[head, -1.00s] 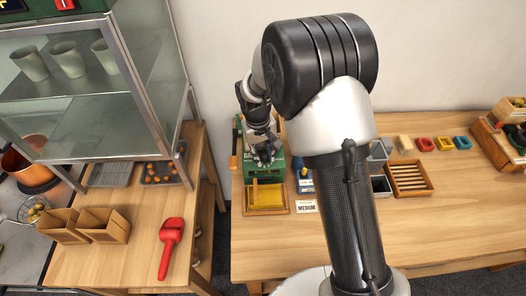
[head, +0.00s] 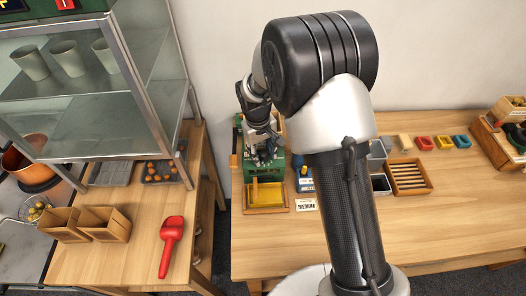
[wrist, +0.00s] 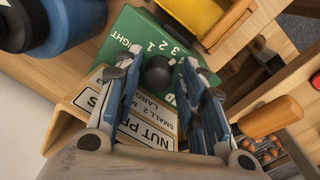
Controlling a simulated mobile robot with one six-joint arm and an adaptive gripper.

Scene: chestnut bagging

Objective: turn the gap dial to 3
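The green machine (head: 273,172) stands at the left end of the right table, under my gripper (head: 264,155). In the wrist view its green panel (wrist: 128,30) carries the numbers 1, 2 and 3 beside the round dark gap dial (wrist: 158,74). A small pale mark shows at the dial's edge on the side of the 3; I cannot tell the exact setting. My gripper (wrist: 163,72) is open, with one finger on each side of the dial. Whether the fingers touch it is not clear. A sign with partly hidden lettering (wrist: 150,132) lies beyond, between the fingers.
A yellow tray (head: 266,196) sits at the machine's front. A "MEDIUM" card (head: 306,205) and a slatted wooden tray (head: 428,188) lie to the right. In the wrist view a wooden handle (wrist: 272,117) is close to the right finger. The table's front is clear.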

